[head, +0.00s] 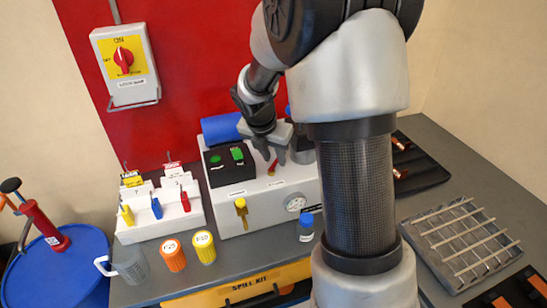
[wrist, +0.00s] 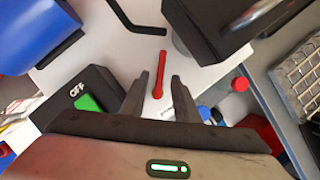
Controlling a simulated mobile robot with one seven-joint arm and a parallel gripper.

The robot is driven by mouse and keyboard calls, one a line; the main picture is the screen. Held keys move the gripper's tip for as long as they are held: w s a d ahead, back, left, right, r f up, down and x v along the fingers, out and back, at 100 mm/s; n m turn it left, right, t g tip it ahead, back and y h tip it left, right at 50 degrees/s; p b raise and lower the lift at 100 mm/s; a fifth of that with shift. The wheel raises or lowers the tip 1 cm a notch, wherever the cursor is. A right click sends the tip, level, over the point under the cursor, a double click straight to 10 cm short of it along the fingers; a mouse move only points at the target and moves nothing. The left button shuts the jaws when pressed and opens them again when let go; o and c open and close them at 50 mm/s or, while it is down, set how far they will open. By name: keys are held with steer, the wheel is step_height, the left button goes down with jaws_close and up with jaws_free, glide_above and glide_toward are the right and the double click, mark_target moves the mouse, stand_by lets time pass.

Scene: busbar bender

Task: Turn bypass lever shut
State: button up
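A red lever (head: 272,167) stands on top of the white bender housing (head: 281,205), to the right of its black switch panel. In the wrist view the red lever (wrist: 159,75) lies between my two fingers, with a visible gap on each side. My gripper (wrist: 159,82) is open, points down at the housing and holds nothing. In the head view my gripper (head: 273,156) is right at the lever and partly covers it. A yellow lever (head: 241,207) is on the housing's front face. The small labels beside both levers are too small to read.
The black panel (head: 230,168) with green buttons is left of my gripper. A blue cylinder (head: 220,129) lies behind it. A gauge (head: 295,204) and blue-capped bottle (head: 306,228) are at the front.

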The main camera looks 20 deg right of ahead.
steer(key=shift+f, duration=0.2)
steer(key=shift+c, duration=0.3)
jaws_close()
